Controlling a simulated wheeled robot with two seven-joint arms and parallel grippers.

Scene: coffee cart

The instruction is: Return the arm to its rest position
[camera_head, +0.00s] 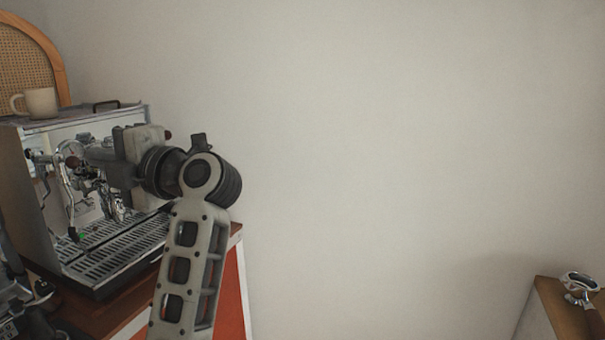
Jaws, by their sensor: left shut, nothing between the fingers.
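My left arm rises from the bottom of the head view and bends left at the wrist. My left gripper (78,158) is shut and empty. It is in front of the espresso machine (28,172), at the height of its front panel, above the drip tray (118,250). I cannot tell whether the fingers touch the machine. The gripper and wrist hide part of the machine's front. My right gripper is not in view.
The machine stands on a red-sided cart (231,295). A beige cup (39,102) sits on top of the machine. A portafilter (580,284) rests on a wooden surface (556,308) at the lower right. The space between, before the plain wall, is clear.

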